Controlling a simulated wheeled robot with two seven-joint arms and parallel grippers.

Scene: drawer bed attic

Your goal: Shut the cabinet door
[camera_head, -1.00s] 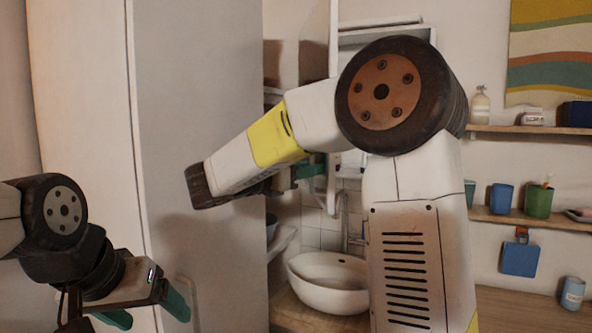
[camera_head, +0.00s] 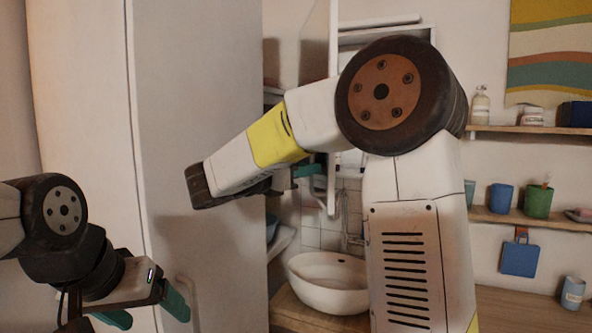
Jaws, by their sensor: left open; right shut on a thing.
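A narrow cabinet door (camera_head: 318,50) stands open, seen nearly edge-on above the washbasin. The pale wall cabinet (camera_head: 385,33) it seems to belong to is mostly hidden behind my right arm. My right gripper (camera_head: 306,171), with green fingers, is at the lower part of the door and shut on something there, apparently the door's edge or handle. My own forearm hides much of this contact. My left gripper (camera_head: 146,309) is open and empty at the lower left, in front of the tall grey-white cupboard.
The tall cupboard (camera_head: 200,110) fills the left side, close to my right forearm. A white washbasin (camera_head: 330,282) sits on a wooden counter below the door. Wall shelves (camera_head: 545,222) with cups and bottles are at the right.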

